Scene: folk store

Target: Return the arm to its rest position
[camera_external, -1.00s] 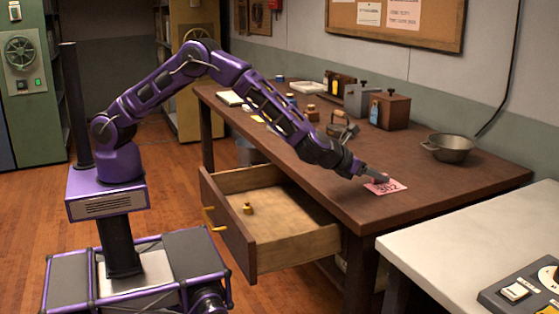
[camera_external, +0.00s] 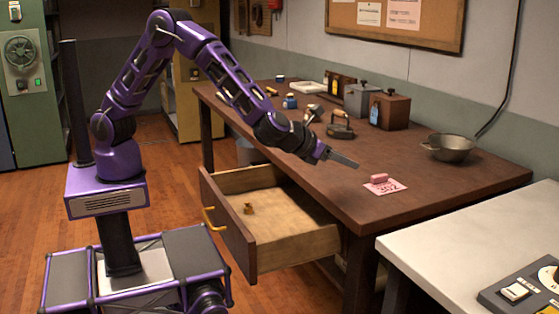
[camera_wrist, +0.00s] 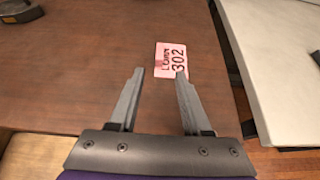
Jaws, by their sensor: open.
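An open drawer (camera_external: 290,240) with a small brass piece (camera_external: 248,208) juts from the table (camera_external: 330,195) below my arm. A metal bowl (camera_external: 450,148), an iron (camera_external: 341,126) and boxes (camera_external: 390,110) stand further back. A pale counter (camera_external: 470,240) is at right.

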